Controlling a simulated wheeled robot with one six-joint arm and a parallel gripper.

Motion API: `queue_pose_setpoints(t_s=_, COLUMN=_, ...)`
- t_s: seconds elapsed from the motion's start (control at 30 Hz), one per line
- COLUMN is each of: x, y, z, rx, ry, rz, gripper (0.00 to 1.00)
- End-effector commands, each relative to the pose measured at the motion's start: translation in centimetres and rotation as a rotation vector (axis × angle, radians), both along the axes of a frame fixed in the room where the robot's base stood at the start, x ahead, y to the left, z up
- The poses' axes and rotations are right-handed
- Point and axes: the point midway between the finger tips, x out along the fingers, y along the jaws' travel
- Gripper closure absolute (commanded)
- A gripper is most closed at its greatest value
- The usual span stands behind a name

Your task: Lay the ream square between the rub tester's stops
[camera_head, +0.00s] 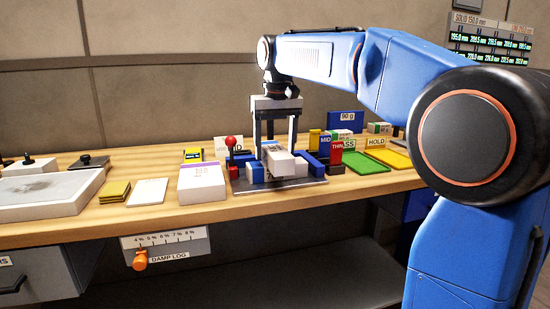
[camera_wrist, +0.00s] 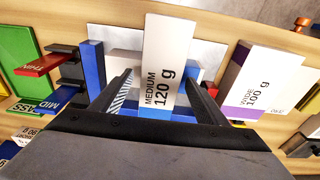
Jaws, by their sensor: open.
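The white ream (camera_wrist: 167,45), labelled MEDIUM 120 g, lies on the rub tester among blue stops. It also shows in the head view (camera_head: 281,160). The rub tester has a grey metal plate (camera_head: 290,186), a red-knobbed lever (camera_head: 231,143) and blue stops (camera_head: 253,172), one of them long in the wrist view (camera_wrist: 95,65). My gripper (camera_head: 274,142) points down over the ream. In the wrist view its open fingers (camera_wrist: 162,80) stand on either side of the ream, with gaps visible. The ream's lower end is partly hidden, and I cannot tell whether it sits exactly square.
A white ream with a purple band (camera_head: 202,182), labelled WIDE 100 g, stands just left of the tester. Blue MID and red THIN blocks (camera_head: 336,150) stand close on the right, before a green tray (camera_head: 362,162) and a yellow tray (camera_head: 390,157). Pads lie farther left.

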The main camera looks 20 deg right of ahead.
Motion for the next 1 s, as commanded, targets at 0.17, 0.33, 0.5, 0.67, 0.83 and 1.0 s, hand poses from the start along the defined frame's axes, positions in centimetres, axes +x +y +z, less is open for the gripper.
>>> queue_pose_setpoints(t_s=0.17, x=0.1, y=0.0, z=-0.9, rx=0.000, ry=0.000, rz=0.000, gripper=0.33)
queue_pose_setpoints(t_s=0.33, x=0.1, y=0.0, z=-0.8, rx=0.000, ry=-0.001, rz=0.000, gripper=0.33)
queue_pose_setpoints(t_s=0.5, x=0.1, y=0.0, z=-0.8, rx=0.000, ry=-0.001, rz=0.000, gripper=0.71)
queue_pose_setpoints(t_s=0.67, x=0.1, y=0.0, z=-0.8, rx=0.000, ry=-0.002, rz=0.000, gripper=0.94)
queue_pose_setpoints(t_s=0.83, x=0.1, y=0.0, z=-0.6, rx=0.000, ry=-0.003, rz=0.000, gripper=0.94)
queue_pose_setpoints(t_s=1.0, x=0.2, y=0.0, z=1.1, rx=0.000, ry=-0.004, rz=0.000, gripper=0.94)
